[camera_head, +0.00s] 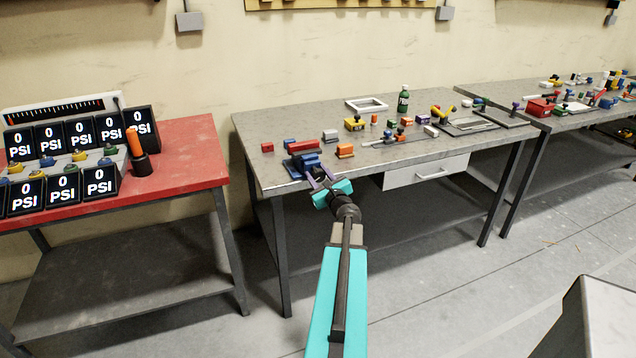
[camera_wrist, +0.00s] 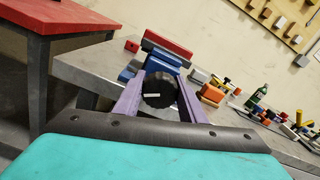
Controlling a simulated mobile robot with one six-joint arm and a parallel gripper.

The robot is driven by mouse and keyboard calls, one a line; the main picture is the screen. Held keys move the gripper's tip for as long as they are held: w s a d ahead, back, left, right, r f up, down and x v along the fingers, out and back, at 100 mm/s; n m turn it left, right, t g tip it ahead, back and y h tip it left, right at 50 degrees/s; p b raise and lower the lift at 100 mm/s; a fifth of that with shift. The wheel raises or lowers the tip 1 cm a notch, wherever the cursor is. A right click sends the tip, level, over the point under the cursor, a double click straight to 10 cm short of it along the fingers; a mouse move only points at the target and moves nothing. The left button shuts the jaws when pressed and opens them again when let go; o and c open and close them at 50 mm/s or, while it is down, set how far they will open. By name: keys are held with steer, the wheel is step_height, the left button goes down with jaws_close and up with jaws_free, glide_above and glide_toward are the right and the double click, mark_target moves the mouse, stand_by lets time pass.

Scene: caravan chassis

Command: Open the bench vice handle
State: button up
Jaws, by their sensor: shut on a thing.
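The bench vice (camera_head: 305,160) is blue with a dark red upper part and sits at the front left edge of the middle grey workbench. In the wrist view, the vice (camera_wrist: 155,62) lies straight ahead of my gripper. Its handle (camera_wrist: 158,88) shows there as a round black knob with a small white bar on its face. My gripper (camera_head: 318,178) has purple fingers and is at the front of the vice. In the wrist view, the fingers of my gripper (camera_wrist: 158,95) are shut on the knob, one on each side. In the head view the knob is hidden.
The grey workbench (camera_head: 290,118) carries several small blocks and tools, a green bottle (camera_head: 403,99) and a white frame (camera_head: 366,104). A red table (camera_head: 190,150) with PSI gauges stands to the left, a gap between them. Another bench (camera_head: 590,120) stands at right.

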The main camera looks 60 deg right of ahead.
steer(key=shift+d+f+n+b, duration=0.15)
steer(key=shift+n+b, duration=1.95)
steer(key=shift+b, duration=1.5)
steer(key=n+b, duration=0.4)
steer(key=b, duration=0.2)
steer(key=n+b, duration=0.3)
steer(key=b, duration=0.1)
steer(key=shift+r+n+b, duration=0.3)
steer(key=shift+n+b, duration=0.2)
steer(key=shift+b, duration=0.2)
steer(key=shift+r, duration=0.15)
steer(key=o, duration=1)
steer(key=shift+o, duration=0.2)
steer(key=shift+w+f, duration=0.1)
steer(key=shift+f, duration=0.2)
